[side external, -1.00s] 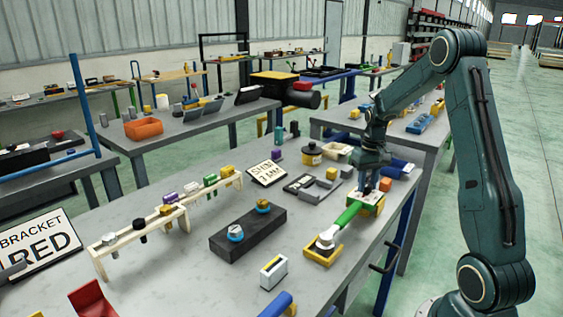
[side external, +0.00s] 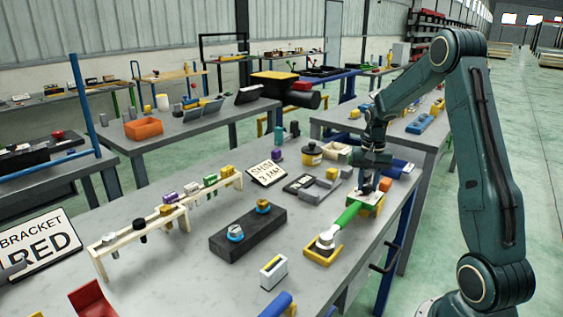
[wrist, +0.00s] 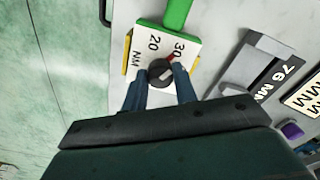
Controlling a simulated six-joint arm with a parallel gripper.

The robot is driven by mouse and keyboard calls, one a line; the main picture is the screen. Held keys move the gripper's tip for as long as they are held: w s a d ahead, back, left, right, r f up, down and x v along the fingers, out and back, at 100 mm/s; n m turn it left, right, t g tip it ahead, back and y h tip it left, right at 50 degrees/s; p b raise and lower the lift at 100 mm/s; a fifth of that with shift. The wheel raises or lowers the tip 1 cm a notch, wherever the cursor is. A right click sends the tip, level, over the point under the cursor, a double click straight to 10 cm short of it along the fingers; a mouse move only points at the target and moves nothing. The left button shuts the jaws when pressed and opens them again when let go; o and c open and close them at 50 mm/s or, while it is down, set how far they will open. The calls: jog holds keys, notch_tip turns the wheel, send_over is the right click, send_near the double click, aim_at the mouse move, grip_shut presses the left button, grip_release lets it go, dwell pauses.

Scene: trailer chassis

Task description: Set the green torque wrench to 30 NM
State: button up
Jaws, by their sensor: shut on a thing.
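The green torque wrench (side external: 347,215) lies on the grey workbench, its head in a yellow holder (side external: 312,256) and its other end by a white dial plate. The wrist view shows the green handle (wrist: 178,12) and the white plate (wrist: 148,48), marked 20 and 30. A dark round knob (wrist: 160,73) sits on the plate. A small red mark at its edge points up and right, toward the 30. My gripper (wrist: 160,80) is shut on the knob, one blue finger on each side.
A grey caliper-like block (wrist: 262,62) with a 76 MM label is right of the plate in the wrist view. A black block (side external: 248,234) with two knobs and a wooden rack (side external: 140,230) stand left of the wrench. Bare bench lies between the rack and block.

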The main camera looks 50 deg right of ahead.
aim_at(368, 184)
jog(key=o, duration=1)
jog(key=shift+r, duration=0.15)
notch_tip(368, 184, up, 14)
jog(key=shift+f, duration=0.2)
